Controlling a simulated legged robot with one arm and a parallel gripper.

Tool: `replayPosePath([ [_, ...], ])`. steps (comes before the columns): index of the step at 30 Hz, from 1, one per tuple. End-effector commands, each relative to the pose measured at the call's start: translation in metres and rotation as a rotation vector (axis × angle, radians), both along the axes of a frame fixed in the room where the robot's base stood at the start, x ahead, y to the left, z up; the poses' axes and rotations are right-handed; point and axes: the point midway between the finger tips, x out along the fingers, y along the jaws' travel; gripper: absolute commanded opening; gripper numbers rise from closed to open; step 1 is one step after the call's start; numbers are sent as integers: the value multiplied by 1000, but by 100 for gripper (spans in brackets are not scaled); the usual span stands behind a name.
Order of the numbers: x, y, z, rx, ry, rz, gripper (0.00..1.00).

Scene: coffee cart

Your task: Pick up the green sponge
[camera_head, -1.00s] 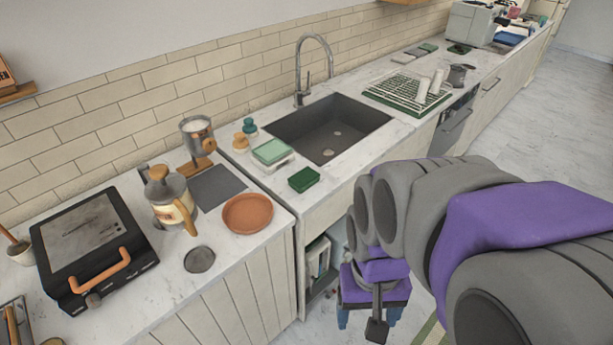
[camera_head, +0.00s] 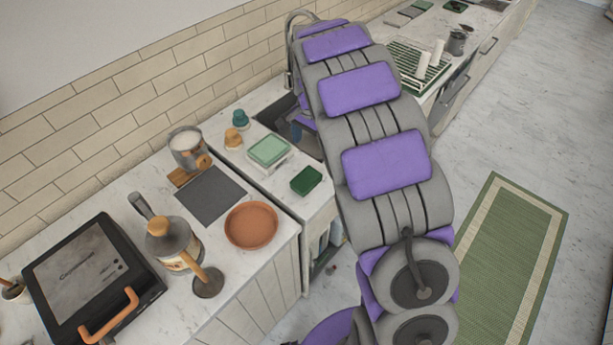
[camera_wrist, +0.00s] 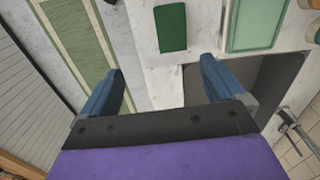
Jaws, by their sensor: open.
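In the wrist view the sponge (camera_wrist: 171,27) shows whole at the top, beyond and between my fingertips. My gripper (camera_wrist: 160,84) is open, with its two blue fingers wide apart and nothing between them. The gripper is apart from the sponge. In the head view my arm reaches over the sink and hides most of the gripper.
A terracotta plate (camera_head: 251,225) lies to the left. The sink (camera_head: 272,117) is partly hidden.

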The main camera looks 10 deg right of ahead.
Motion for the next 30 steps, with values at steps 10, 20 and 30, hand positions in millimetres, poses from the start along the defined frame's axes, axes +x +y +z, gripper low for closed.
replayPosePath([
  [10, 16, 3, -22, 8, -5, -32, 96],
  [20, 15, 4, -84, 9, -3, -31, 96],
  [30, 16, 4, -130, 8, -8, -31, 96],
])
